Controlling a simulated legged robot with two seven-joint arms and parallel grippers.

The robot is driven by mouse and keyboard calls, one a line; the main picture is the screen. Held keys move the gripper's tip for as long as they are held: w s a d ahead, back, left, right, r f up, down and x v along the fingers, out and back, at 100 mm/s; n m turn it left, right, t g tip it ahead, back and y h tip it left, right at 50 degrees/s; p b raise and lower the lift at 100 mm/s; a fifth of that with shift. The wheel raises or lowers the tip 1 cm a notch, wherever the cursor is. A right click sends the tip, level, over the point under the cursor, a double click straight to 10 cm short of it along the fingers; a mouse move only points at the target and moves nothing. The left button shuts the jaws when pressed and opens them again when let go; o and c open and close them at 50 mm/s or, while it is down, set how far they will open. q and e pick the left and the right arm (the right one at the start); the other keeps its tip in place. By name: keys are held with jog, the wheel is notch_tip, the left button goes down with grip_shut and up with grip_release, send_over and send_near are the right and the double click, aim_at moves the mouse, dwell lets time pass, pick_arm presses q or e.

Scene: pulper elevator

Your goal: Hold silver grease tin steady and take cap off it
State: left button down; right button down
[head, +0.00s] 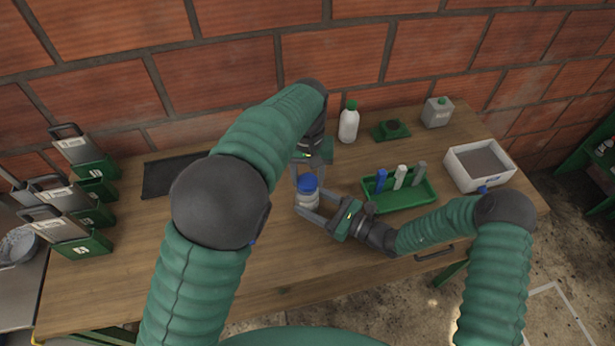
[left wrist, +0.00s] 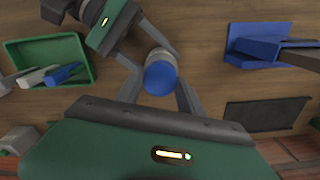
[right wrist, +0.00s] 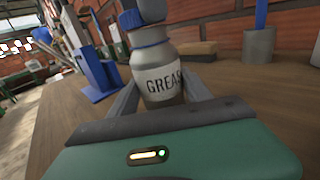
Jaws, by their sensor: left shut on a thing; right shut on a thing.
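The silver grease tin (head: 307,201) stands upright near the middle of the bench, with a blue cap (head: 308,184) at its top. In the right wrist view the tin (right wrist: 160,80) shows a GREASE label, partly cut off. My right gripper (head: 312,206) comes in from the right and is shut around the tin's body. My left gripper (head: 307,180) reaches over from behind and is shut on the cap. In the left wrist view the cap (left wrist: 160,78) lies between its fingers. I cannot tell whether the cap is still seated on the neck.
A green tray (head: 400,200) with several small items lies right of the tin. The front middle bench is clear.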

aim_at(307, 180)
pick_arm(q)
jog(key=shift+r, duration=0.5)
jog(key=shift+r, duration=2.05)
pick_arm(e)
jog(key=shift+c, duration=2)
grip_release()
